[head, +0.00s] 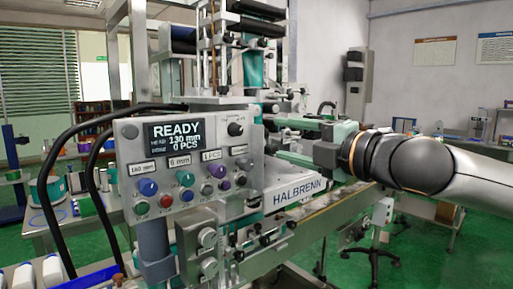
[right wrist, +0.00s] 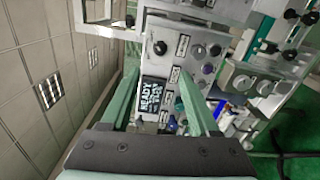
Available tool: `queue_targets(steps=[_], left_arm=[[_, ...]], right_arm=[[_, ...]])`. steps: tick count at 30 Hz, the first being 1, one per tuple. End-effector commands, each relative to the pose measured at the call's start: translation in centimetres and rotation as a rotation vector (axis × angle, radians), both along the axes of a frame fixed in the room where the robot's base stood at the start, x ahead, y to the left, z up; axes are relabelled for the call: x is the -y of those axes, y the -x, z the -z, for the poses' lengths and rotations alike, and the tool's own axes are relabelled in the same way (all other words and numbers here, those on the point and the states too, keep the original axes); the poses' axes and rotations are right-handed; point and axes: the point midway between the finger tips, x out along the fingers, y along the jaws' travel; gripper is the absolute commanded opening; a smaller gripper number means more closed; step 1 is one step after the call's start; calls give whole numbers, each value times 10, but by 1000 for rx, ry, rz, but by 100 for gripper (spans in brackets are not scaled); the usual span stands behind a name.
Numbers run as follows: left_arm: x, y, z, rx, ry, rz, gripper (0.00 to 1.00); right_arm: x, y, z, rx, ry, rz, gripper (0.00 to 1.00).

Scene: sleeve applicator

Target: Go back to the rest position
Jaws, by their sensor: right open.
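My right gripper (head: 276,139) reaches in from the right in the head view, its green fingers spread apart with nothing between them. It is beside the right edge of the grey control panel (head: 130,190), above the white HALBRENN housing (head: 290,194). In the right wrist view the two green fingers (right wrist: 161,88) stand apart, with the panel's display (right wrist: 152,97) showing between them. I cannot tell whether a finger touches the machine. The display (head: 173,137) reads READY, 130 mm and 0 PCS. My left gripper is not in view.
The panel carries several coloured knobs and buttons (head: 166,201). Black cables (head: 60,190) loop at its left. The machine's metal frame and rollers (head: 250,25) rise behind it. A bench with spools (head: 88,205) stands at the left.

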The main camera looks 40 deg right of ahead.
Motion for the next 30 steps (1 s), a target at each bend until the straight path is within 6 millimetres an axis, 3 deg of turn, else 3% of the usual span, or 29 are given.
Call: queue_targets(steps=[8, 11, 14, 18, 22, 26, 30], left_arm=[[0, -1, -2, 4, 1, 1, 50], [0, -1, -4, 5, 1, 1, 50], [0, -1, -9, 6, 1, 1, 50], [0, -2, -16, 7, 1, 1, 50], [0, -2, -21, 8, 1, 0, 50], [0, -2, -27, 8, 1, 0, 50], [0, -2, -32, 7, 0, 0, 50]], right_arm=[[-2, -4, 4, -8, -10, -9, 62], [-7, -18, 20, -36, -53, -42, 62], [-17, -42, 50, -86, -135, -93, 62], [-33, -73, 112, -174, -294, -156, 62], [-48, -90, 175, -257, -456, -181, 62], [-62, -95, 244, -342, -627, -173, 62], [-78, -86, 321, -433, -812, -126, 62]])
